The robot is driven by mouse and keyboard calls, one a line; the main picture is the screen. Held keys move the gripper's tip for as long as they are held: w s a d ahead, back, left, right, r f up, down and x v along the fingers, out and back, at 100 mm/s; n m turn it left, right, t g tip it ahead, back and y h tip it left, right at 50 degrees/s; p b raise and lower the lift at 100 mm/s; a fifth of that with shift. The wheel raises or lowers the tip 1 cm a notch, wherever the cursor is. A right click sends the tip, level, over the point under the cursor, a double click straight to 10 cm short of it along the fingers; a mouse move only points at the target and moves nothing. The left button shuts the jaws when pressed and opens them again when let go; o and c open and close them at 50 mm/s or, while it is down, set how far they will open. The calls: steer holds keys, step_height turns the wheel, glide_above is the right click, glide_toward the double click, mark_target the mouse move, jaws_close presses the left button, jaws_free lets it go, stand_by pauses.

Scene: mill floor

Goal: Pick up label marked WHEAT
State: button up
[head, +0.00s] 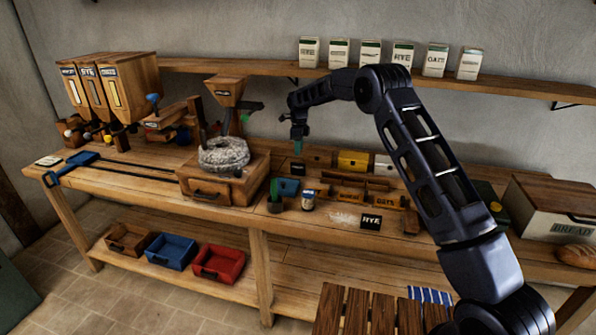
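My gripper (298,143) hangs above the back of the workbench, right of the millstone. A small dark green piece shows at its tip; I cannot tell whether that is the fingers or something held. I cannot read WHEAT on any label. A black label reading RYE (371,222) lies on the bench front, right of a pale floury patch. A wooden rack (362,184) behind it has small markings on its front; one at the right (385,200) seems to read OATS, and one to its left (352,194) is too small to read.
A stone mill (224,155) sits on a wooden box, left of a small jar (308,200). Wooden hoppers (108,84) stand at the left. Labelled packets (403,54) line the wall shelf. A bread box (553,212) stands at the right.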

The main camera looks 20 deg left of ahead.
glide_above(298, 175)
steer(key=w, duration=0.2)
steer(key=f, duration=0.5)
steer(key=shift+s+f, duration=0.2)
steer(key=shift+f, duration=0.1)
steer(key=shift+s+a+f, duration=0.1)
steer(key=shift+s+f, duration=0.1)
steer(key=shift+f, duration=1.1)
steer(key=shift+s+f, duration=0.2)
steer(key=shift+f, duration=1.05)
jaws_close()
